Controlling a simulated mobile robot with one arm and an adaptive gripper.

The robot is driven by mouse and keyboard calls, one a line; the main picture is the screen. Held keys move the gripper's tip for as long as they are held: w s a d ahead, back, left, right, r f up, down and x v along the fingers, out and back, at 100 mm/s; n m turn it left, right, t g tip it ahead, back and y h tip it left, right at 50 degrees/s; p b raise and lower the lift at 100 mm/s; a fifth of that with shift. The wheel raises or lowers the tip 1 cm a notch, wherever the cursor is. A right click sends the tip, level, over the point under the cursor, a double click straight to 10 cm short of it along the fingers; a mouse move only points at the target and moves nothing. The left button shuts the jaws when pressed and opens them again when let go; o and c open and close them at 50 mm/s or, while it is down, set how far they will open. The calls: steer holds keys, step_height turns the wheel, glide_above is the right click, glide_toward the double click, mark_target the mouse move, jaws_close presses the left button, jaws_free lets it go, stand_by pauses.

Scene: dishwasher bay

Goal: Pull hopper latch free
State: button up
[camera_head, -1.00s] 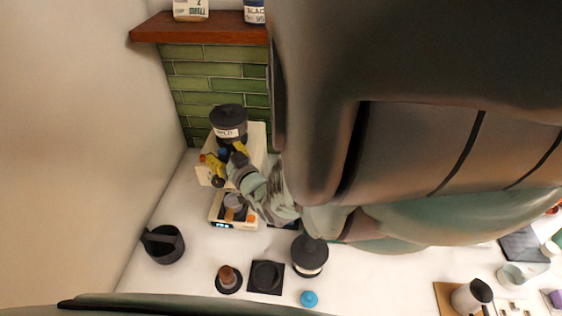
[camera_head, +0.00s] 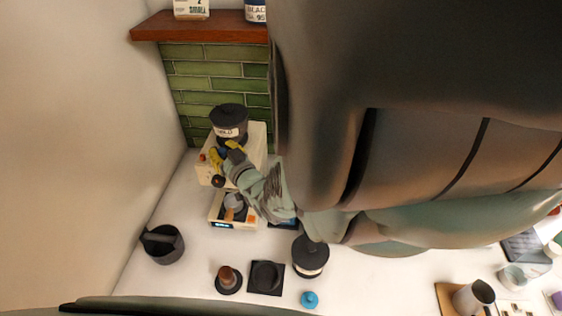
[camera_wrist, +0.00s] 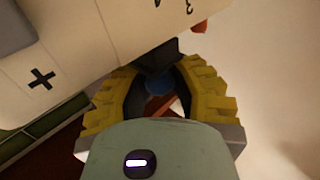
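The cream grinder (camera_head: 257,141) stands at the back by the green tiles, with a dark, labelled hopper (camera_head: 229,116) on top. My gripper (camera_head: 226,149) is at the grinder's front, just below the hopper, with its yellow fingers spread. In the wrist view my gripper (camera_wrist: 163,68) has its fingertips apart, on either side of a dark part under the hopper. A small blue piece (camera_wrist: 157,85), possibly the latch, shows between the fingers. Whether the fingers touch it cannot be told. The grinder's cream body (camera_wrist: 85,60) fills the upper left there.
A scale (camera_head: 222,222) with a small vessel sits below the grinder. A dark bin (camera_head: 163,245), a tamper (camera_head: 228,279), a black mat (camera_head: 257,290) and a black canister (camera_head: 310,258) stand on the white counter. A wall is close on the left. A red knob (camera_wrist: 200,27) is near the fingers.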

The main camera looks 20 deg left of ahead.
jaws_close()
steer(key=shift+s, duration=0.1)
steer(key=shift+s+d+r+p, duration=0.1)
steer(key=shift+s+d+p, duration=0.05)
steer(key=shift+s+p, duration=0.4)
steer(key=shift+s+d+p, duration=0.1)
steer(key=shift+s+p, duration=0.2)
steer(key=shift+s, duration=0.35)
steer(key=o, duration=0.8)
jaws_free()
steer(key=shift+c, duration=0.2)
steer(key=shift+w+d, duration=0.1)
steer(key=shift+d, duration=0.05)
